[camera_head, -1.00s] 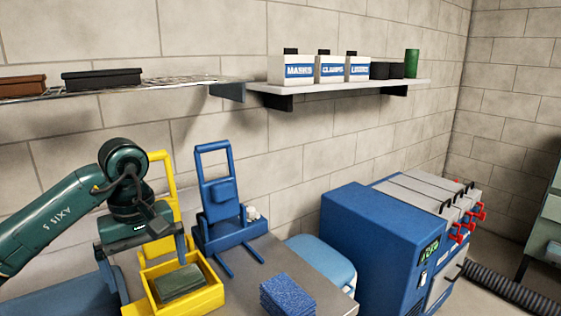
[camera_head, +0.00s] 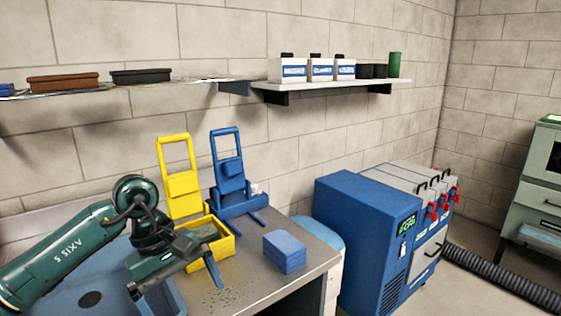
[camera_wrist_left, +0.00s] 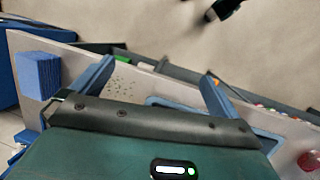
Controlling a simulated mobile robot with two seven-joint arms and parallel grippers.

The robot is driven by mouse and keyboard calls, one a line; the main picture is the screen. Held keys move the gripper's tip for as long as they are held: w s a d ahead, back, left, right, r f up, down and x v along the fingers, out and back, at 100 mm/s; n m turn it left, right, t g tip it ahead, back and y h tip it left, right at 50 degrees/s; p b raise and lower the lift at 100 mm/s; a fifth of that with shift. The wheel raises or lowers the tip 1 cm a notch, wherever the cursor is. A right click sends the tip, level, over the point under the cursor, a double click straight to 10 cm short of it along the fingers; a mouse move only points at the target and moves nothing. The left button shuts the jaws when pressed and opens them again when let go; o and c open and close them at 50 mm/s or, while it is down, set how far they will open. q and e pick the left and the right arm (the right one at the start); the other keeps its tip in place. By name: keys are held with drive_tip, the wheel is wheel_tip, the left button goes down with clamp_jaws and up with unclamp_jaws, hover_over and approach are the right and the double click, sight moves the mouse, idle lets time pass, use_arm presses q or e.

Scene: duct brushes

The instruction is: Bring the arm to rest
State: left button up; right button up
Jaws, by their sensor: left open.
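My left gripper (camera_head: 178,279) is open and empty in the head view, low over the table in front of the yellow bin. In the left wrist view its two blue-grey fingers (camera_wrist_left: 157,82) stand wide apart with nothing between them. The yellow bin (camera_head: 222,249) stands below the yellow upright frame (camera_head: 174,150), and a grey-green pad (camera_head: 207,232) lies in it, partly hidden by my gripper. A blue upright frame (camera_head: 227,146) stands beside it. My right gripper is not in view.
A blue block (camera_head: 285,252) sits on the table (camera_head: 262,281) to the right of the bin; it also shows in the left wrist view (camera_wrist_left: 38,75). Dark specks lie on the tabletop. A blue tray (camera_head: 62,276) is at left. A blue machine (camera_head: 352,240) stands beyond the table's right edge.

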use_arm(q)
drive_tip(key=s+d+r+n+h+p, duration=0.1)
drive_tip(key=s+d+n+h, duration=0.1)
drive_tip(key=d+n+h, duration=0.4)
drive_tip(key=s+d+r+n+t+h, duration=0.1)
drive_tip(key=s+d+n+h, duration=0.2)
drive_tip(key=d+n+h, duration=0.25)
drive_tip(key=s+d+r+n+h+p, duration=0.1)
drive_tip(key=s+d+n+h, duration=0.1)
drive_tip(key=d+n+h, duration=0.35)
drive_tip(key=w+a+f+n+t+y, duration=0.2)
drive_tip(key=a+f+n+t+y, duration=0.3)
drive_tip(key=n+t, duration=0.7)
drive_tip(key=w+a+f+n+t+y, duration=0.1)
drive_tip(key=a+f+n+t+y, duration=0.35)
drive_tip(key=n, duration=1.35)
drive_tip(key=s+a+f+n+g+y, duration=0.2)
drive_tip(key=s+f+n+g+y, duration=0.1)
drive_tip(key=s+f+n, duration=0.3)
drive_tip(key=s+a+f+n+g+y+p, duration=0.1)
drive_tip(key=s+a+f+n+g+y, duration=0.2)
drive_tip(key=s+f+n, duration=0.3)
wheel_tip(320, 180, down, 5)
drive_tip(key=shift+a+r+n+y, duration=0.15)
drive_tip(key=shift+a+n+y, duration=0.1)
drive_tip(key=shift+n+y, duration=0.65)
